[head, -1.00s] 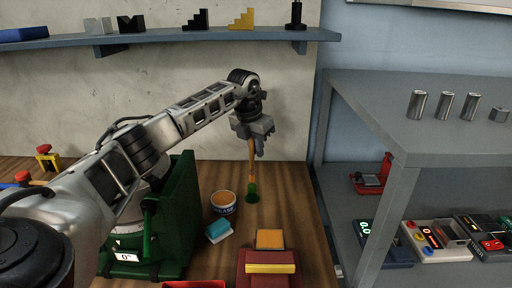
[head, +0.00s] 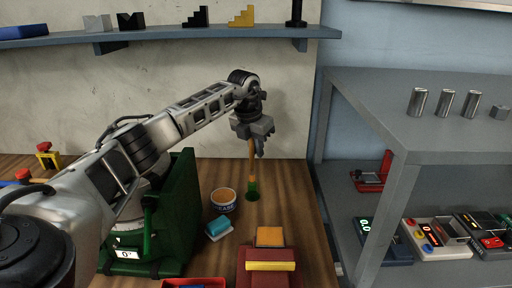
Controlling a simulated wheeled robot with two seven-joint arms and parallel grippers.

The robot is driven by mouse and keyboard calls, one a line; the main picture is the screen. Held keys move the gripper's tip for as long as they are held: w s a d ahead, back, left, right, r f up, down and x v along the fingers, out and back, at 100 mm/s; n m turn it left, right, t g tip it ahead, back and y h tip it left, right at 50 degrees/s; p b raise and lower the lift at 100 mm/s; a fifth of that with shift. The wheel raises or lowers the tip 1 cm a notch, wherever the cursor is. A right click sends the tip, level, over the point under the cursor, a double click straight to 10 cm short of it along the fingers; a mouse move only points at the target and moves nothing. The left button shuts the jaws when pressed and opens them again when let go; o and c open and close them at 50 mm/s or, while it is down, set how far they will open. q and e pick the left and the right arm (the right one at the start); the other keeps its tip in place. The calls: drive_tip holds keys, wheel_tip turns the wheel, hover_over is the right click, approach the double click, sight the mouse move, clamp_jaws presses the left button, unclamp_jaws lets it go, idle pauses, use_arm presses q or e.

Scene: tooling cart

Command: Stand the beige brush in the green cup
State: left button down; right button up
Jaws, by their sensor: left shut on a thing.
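My left gripper (head: 254,137) is shut on the upper part of the beige brush (head: 252,158), above the wooden table. The brush hangs close to upright. Its lower end meets the top of the small green cup (head: 252,192), which stands on the table below the gripper. An orange part of the brush shows at the cup's top. I cannot tell how deep the brush reaches into the cup. My right gripper is not in view.
A grease tin (head: 223,200) and a teal-topped block (head: 218,227) stand left of the cup. An orange-topped block (head: 270,236) and a red block with a yellow strip (head: 270,267) lie nearer. A dark green stand (head: 178,215) is at left, a grey shelf unit (head: 398,160) at right.

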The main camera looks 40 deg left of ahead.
use_arm(q)
drive_tip(key=shift+f, duration=0.6)
